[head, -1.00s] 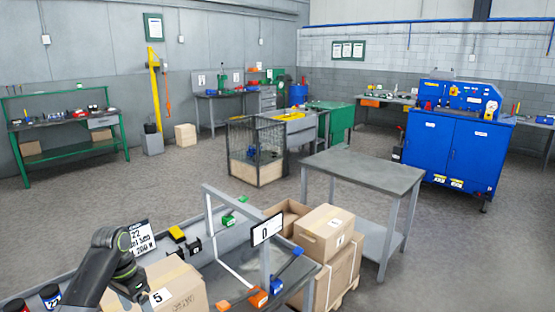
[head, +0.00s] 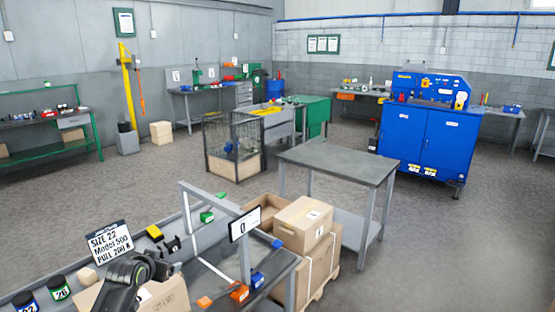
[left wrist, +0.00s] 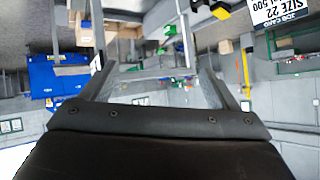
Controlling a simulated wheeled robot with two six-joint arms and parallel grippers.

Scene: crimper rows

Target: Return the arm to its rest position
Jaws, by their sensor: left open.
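My left arm (head: 136,277) comes in at the bottom left of the head view, over the bench in front of a cardboard box; its fingers cannot be made out there. In the left wrist view, my left gripper (left wrist: 157,78) has its two fingers spread wide apart with nothing between them. The wrist picture looks upside down, with the room behind the fingers. My right gripper is in neither view.
A grey table (head: 338,163) and blue cabinet (head: 425,140) stand farther off.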

